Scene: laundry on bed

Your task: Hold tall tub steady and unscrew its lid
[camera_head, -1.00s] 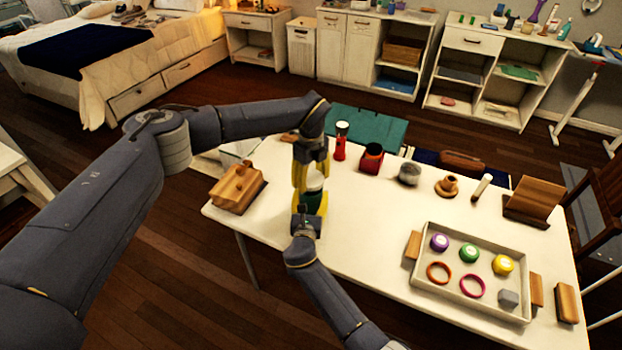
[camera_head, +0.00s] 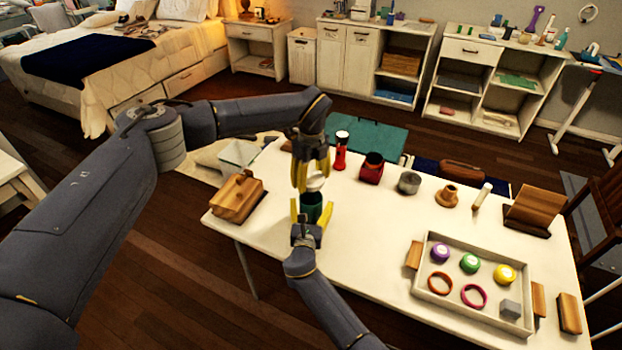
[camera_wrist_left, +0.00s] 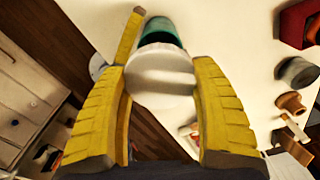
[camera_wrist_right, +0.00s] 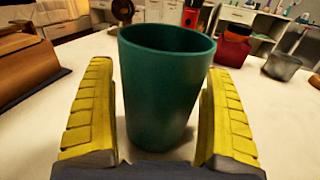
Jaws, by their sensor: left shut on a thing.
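The tall dark green tub (camera_head: 312,205) stands upright on the white table with its top open; in the right wrist view the tub (camera_wrist_right: 165,90) shows its bare rim. My left gripper (camera_head: 311,184) is shut on the white lid (camera_head: 316,179) and holds it above the tub, apart from the rim. In the left wrist view the lid (camera_wrist_left: 162,75) sits between the yellow fingers. My right gripper (camera_wrist_right: 158,115) is open, with a finger on each side of the tub and gaps showing between fingers and wall.
A wooden box (camera_head: 237,197) stands left of the tub. A tray (camera_head: 428,292) with several lids and rings lies at the right. The table's middle is clear.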

